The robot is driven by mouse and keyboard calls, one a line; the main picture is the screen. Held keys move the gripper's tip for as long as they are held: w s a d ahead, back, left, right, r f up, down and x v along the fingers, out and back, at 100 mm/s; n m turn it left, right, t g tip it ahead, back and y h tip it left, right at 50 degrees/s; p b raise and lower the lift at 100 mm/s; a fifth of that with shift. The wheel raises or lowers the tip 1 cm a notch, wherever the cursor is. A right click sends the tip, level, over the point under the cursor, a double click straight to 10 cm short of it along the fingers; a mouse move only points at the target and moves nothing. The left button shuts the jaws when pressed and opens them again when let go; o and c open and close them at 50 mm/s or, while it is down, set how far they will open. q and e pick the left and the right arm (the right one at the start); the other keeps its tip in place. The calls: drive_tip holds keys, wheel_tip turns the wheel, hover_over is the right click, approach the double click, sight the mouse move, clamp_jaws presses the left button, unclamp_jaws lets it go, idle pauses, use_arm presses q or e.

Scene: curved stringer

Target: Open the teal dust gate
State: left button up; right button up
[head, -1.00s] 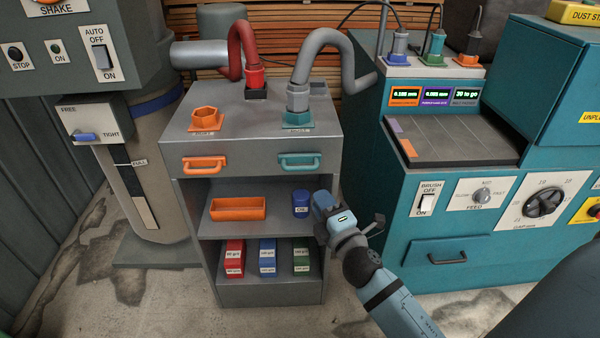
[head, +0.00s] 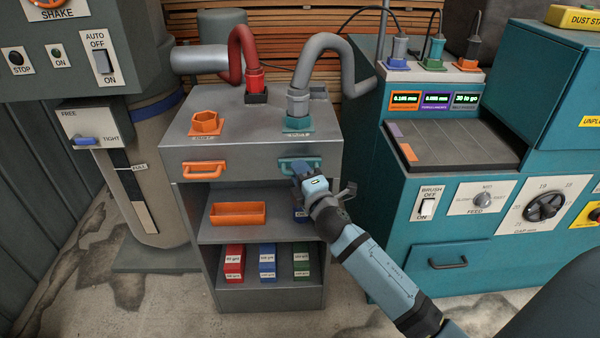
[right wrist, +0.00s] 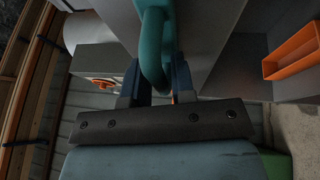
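The teal gate handle (head: 299,163) is a bar on the right of the grey cabinet's front panel, below the teal port (head: 298,122) with its grey hose. It looks flush with the front, like the orange handle beside it. My right gripper (head: 300,172) is at this handle and covers part of it. In the right wrist view the teal handle (right wrist: 154,45) runs between the two dark fingers, which stand apart on either side of it. Whether they touch it is hard to tell. My left gripper is out of view.
An orange handle (head: 205,169) sits left on the same panel, below an orange port (head: 206,122). The open shelves hold an orange tray (head: 238,214) and several small boxes. A teal machine (head: 450,190) stands close on the right, a grey drum machine on the left.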

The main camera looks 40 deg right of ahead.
clamp_jaws()
drive_tip(key=shift+s+a, duration=0.2)
drive_tip(key=shift+s, duration=0.05)
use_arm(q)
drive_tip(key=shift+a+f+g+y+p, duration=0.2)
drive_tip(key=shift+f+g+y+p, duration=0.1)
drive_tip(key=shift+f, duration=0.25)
use_arm(e)
drive_tip(key=s+a, duration=0.3)
drive_tip(key=s, duration=0.2)
drive_tip(key=shift+s, duration=0.15)
drive_tip(key=shift+a, duration=0.1)
drive_tip(key=shift+o, duration=0.4)
unclamp_jaws()
